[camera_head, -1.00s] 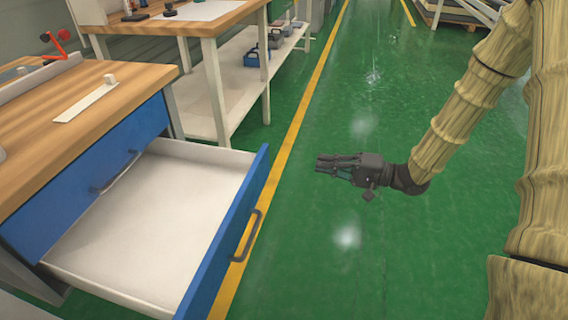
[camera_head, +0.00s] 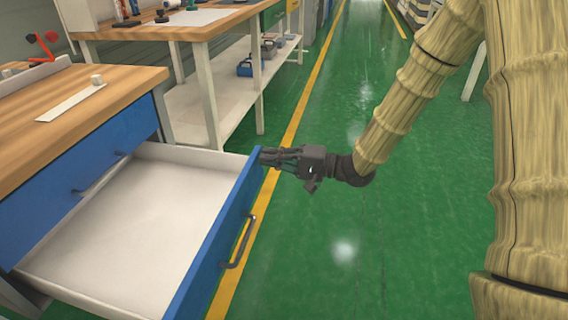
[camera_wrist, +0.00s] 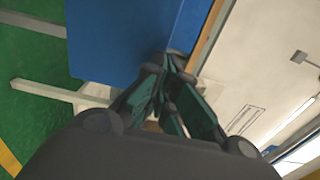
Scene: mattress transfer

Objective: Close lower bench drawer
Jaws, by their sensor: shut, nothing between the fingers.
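The lower bench drawer (camera_head: 140,215) is pulled far out of the blue bench. It is empty, with white inner walls and a blue front panel (camera_head: 205,262). A dark handle (camera_head: 240,242) sits on the outside of that panel. My gripper (camera_head: 264,157) is shut and empty, its fingertips at the upper far corner of the drawer front. I cannot tell whether they touch it. In the wrist view the fingers (camera_wrist: 170,62) point at a blue panel (camera_wrist: 120,40), with some of the tips overlapping its edge.
The wooden bench top (camera_head: 95,100) stands at the left above a closed blue upper drawer (camera_head: 95,170). A second bench with a white lower shelf (camera_head: 185,110) stands behind. The green floor (camera_head: 410,220) to the right is open, with a yellow line along the benches.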

